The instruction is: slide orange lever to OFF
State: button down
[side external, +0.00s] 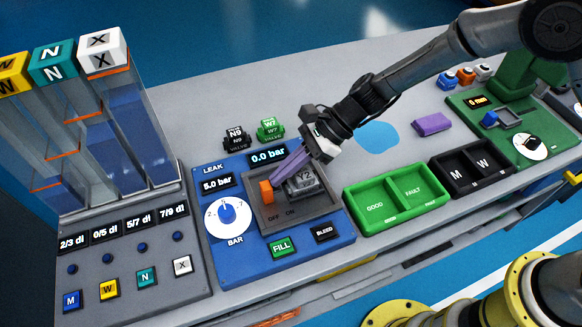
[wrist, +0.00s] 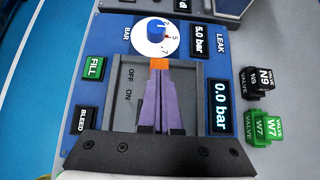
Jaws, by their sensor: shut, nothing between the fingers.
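The orange lever (side external: 266,190) stands at the left end of the grey recessed tray (side external: 262,222) on the blue leak panel. The labels OFF and ON run along the tray's front edge, and the lever is near the OFF end. My gripper (side external: 275,180) is shut, with its purple fingers reaching down into the tray and their tips at or very close to the lever. In the wrist view the lever (wrist: 159,64) shows just beyond the fingertips (wrist: 160,76); I cannot tell whether they touch. A grey valve block (side external: 303,184) sits in the tray, right of the lever.
The blue dial (side external: 228,212) is left of the tray. The FILL button (side external: 281,247) and BLEED button (side external: 324,233) are in front. Black N9 (side external: 234,138) and green W7 (side external: 270,129) valves stand behind. The green GOOD/FAULT bin (side external: 352,210) is to the right.

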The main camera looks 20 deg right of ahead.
jog(key=v, duration=1)
dwell(0.4)
jog(key=s+d+r+n+t, duration=0.1)
jog(key=d+r+t, duration=0.3)
jog(key=r, duration=0.7)
jog(key=s+d+r+n+h, duration=0.2)
jog(key=s+d+r+n, duration=0.2)
jog(key=s+d+r, duration=0.3)
jog(key=s+d+f+n+h, duration=0.3)
jog(key=s+d+n, duration=0.3)
jog(key=s+d, duration=0.2)
jog(key=s+d+f+n+t+h, duration=0.1)
jog(key=s+d+f+n+h, duration=0.2)
jog(key=s+d+n, duration=0.4)
jog(key=s+d+h, duration=0.1)
jog(key=d, duration=0.1)
jog(key=shift+d+f+t+h, duration=0.3)
jog(key=shift+f, duration=0.05)
